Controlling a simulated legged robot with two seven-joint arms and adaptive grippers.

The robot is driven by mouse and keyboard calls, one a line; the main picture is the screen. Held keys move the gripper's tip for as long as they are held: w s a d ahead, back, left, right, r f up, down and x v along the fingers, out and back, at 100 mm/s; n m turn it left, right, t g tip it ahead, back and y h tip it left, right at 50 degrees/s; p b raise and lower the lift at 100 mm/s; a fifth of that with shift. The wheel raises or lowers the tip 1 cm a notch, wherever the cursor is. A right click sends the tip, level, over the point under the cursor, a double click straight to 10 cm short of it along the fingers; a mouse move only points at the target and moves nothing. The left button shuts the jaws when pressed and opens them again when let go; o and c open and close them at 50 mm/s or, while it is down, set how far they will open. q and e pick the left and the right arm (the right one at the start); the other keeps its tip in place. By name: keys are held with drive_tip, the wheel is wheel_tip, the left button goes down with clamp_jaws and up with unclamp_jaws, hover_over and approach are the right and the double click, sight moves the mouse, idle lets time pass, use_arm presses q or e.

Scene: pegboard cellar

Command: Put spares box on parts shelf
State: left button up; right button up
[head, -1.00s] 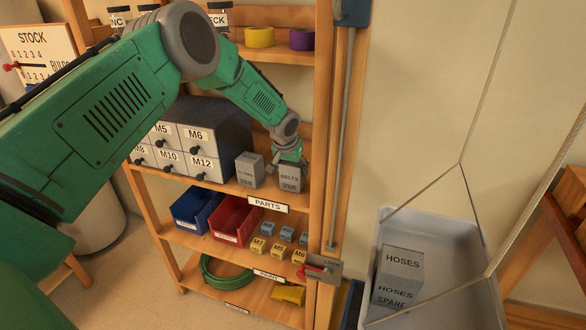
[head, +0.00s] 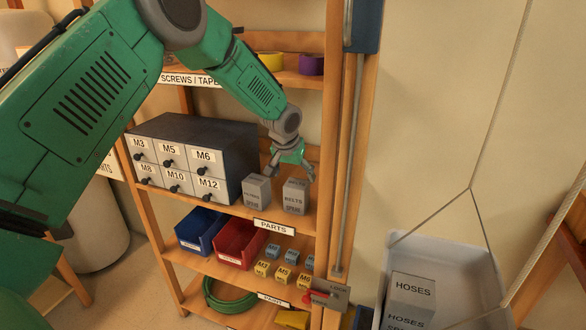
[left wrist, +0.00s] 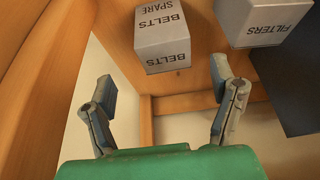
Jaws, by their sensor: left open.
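A grey box marked BELTS and SPARE (head: 295,197) stands upright on the shelf board labelled PARTS (head: 272,227). It also shows in the left wrist view (left wrist: 162,45). A similar grey box marked FILTERS (left wrist: 264,22) stands beside it, to its left in the head view (head: 256,191). My left gripper (head: 291,172) is open and empty, just above and behind the two boxes. In the left wrist view its spread fingers (left wrist: 163,88) are apart from the BELTS box. Another grey box, marked HOSES (head: 410,299), sits in a hanging grey tray (head: 448,250). My right gripper is out of view.
A dark drawer cabinet (head: 225,135) fills the left of the same shelf. Blue (head: 201,229) and red (head: 240,243) bins and small blocks stand on the shelf below. The right post (head: 349,170) with its metal rod is close to the gripper. Ropes hold the tray.

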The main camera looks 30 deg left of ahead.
use_arm(q)
drive_tip(key=v, duration=0.3)
drive_tip(key=shift+s+a, duration=0.1)
drive_tip(key=shift+a, duration=0.3)
drive_tip(key=shift+d+r, duration=0.1)
drive_tip(key=shift+d, duration=0.15)
